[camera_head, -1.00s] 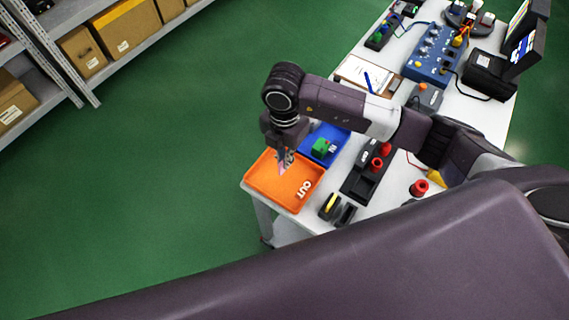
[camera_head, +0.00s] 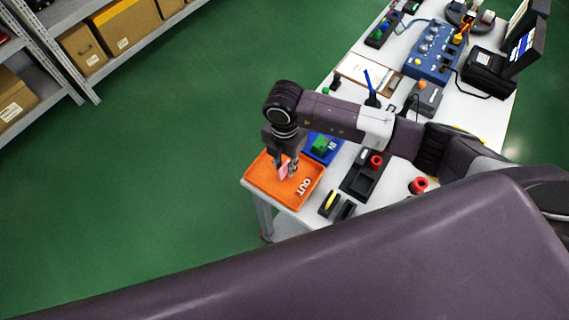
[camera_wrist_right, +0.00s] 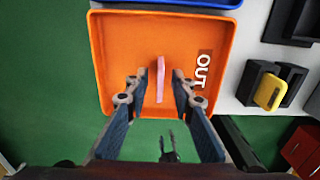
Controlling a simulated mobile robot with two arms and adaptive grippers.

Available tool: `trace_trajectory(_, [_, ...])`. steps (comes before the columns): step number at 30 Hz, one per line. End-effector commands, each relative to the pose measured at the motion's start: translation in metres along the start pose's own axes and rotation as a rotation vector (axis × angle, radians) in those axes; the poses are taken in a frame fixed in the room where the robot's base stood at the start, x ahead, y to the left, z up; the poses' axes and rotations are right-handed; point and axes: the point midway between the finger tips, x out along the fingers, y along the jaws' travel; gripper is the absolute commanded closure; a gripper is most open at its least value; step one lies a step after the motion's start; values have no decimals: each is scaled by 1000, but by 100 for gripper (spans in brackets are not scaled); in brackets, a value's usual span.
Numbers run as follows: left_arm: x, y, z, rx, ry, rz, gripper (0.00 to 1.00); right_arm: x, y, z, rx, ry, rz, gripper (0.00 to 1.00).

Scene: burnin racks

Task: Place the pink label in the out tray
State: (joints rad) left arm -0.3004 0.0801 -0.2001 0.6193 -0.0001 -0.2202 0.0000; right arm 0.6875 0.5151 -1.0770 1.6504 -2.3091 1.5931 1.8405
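The orange out tray (camera_head: 262,187) stands at the near left corner of the white table, marked OUT. It fills the middle of the right wrist view (camera_wrist_right: 112,62). My right gripper (camera_head: 287,170) points down over the tray. In the wrist view its two fingers (camera_wrist_right: 157,90) are apart. The pink label (camera_wrist_right: 160,80) shows as a thin upright strip between them, with a gap on each side. In the head view the pink label (camera_head: 283,172) is at the fingertips, over the tray; whether it touches the tray floor is unclear. My left gripper is out of view.
A blue tray (camera_head: 332,156) with a green item adjoins the out tray. Black holders, one with a yellow part (camera_head: 330,200), and red-topped items (camera_head: 418,186) stand to the right. A clipboard (camera_head: 378,76) and blue device (camera_head: 434,52) are farther back. Green floor is clear at left.

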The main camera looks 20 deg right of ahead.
Motion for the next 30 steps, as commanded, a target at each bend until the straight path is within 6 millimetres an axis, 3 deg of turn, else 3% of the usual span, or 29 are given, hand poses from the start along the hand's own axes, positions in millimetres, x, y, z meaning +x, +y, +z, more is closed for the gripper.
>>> trace_trajectory(8, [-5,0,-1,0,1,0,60,-6,0,0,0,0,0,78])
trace_trajectory(10, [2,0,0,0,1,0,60,-10,1,1,0,-2,3,78])
trace_trajectory(24, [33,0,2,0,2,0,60,-103,1,1,0,-2,4,78])
trace_trajectory(30, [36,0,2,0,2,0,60,-121,0,0,0,-1,1,78])
